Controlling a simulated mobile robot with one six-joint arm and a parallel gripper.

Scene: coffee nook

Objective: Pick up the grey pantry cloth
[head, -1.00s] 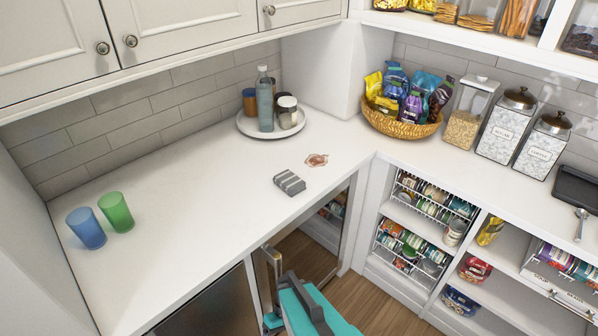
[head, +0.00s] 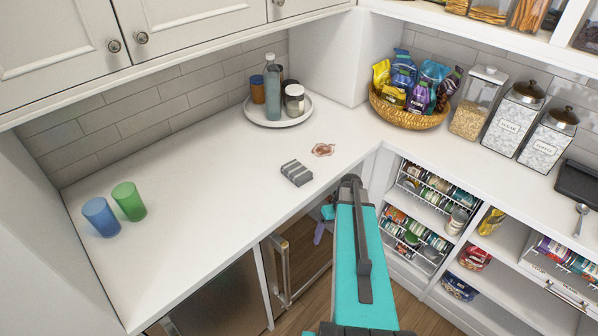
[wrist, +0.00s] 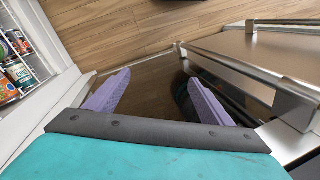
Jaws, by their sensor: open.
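The grey pantry cloth (head: 297,173) is a small folded bundle with lighter stripes. It lies on the white counter (head: 200,200), near the front edge, in the head view. My gripper (wrist: 157,88) is open and empty in the wrist view, its two purple fingers spread apart. In the head view one purple finger (head: 319,232) shows beside my teal arm, in front of the counter's front edge and apart from the cloth. The rest of the gripper is hidden behind the arm there. The cloth is not in the wrist view.
A brown stain (head: 323,149) lies just behind the cloth. A round white tray (head: 252,117) with bottles and jars stands farther back. Blue (head: 101,217) and green (head: 129,202) cups stand at left. A metal door handle (head: 282,271) is below the counter edge. The counter's middle is clear.

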